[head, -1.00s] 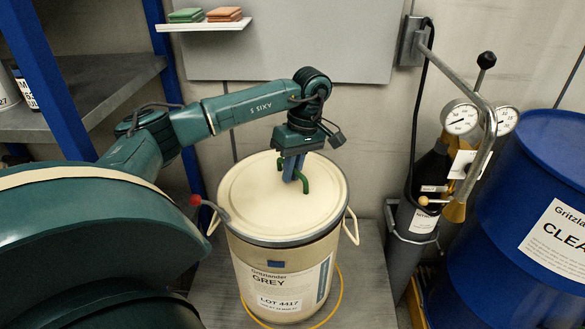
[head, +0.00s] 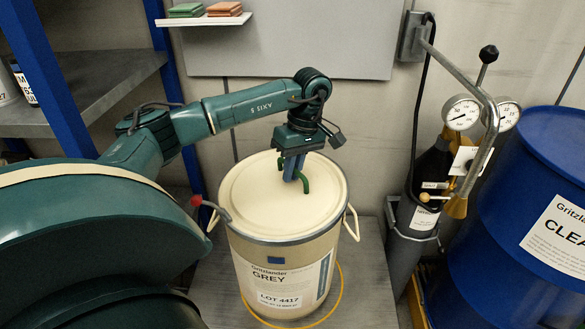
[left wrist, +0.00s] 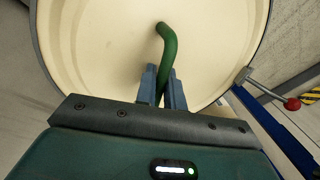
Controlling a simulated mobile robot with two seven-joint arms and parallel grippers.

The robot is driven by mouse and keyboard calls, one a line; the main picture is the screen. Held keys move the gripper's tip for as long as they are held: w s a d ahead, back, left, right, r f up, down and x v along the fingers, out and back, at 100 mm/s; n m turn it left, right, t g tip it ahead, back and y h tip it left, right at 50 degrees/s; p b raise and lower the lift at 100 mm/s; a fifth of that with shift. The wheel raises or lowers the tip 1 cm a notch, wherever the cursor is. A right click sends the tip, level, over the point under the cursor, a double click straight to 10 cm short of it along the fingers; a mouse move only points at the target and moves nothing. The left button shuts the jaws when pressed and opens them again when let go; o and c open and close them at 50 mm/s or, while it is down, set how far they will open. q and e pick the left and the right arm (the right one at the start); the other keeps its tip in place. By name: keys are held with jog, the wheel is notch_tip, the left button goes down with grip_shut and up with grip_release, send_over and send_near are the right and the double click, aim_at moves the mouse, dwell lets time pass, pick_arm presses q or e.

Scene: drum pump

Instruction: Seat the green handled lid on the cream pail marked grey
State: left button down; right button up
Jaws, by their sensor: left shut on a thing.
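The cream pail (head: 283,272) with a label reading GREY stands upright on a grey platform. A cream lid (head: 255,200) with a green handle (head: 306,185) lies across the pail's top, inside a grey rim. In the left wrist view the lid (left wrist: 110,50) fills most of the picture, and the handle (left wrist: 168,45) runs down between the fingers. My left gripper (head: 293,175) is shut on the handle from above; it also shows in the left wrist view (left wrist: 163,88). Whether the lid is fully down all round I cannot tell. My right gripper is not in view.
A lever with a red knob (head: 197,201) stands at the rim's left. Pale side handles (head: 351,222) stick out from the pail. A gas cylinder with gauges (head: 461,113) and a blue drum (head: 530,200) stand right. A blue-post shelf (head: 95,90) is left.

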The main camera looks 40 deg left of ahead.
pick_arm(q)
jog(key=shift+r, duration=0.25)
jog(key=shift+r+p, duration=0.5)
jog(key=shift+p, duration=0.2)
jog(key=shift+r, duration=0.1)
dwell(0.5)
jog(key=shift+f, duration=0.7)
dwell(0.3)
jog(key=c, duration=1.8)
grip_release()
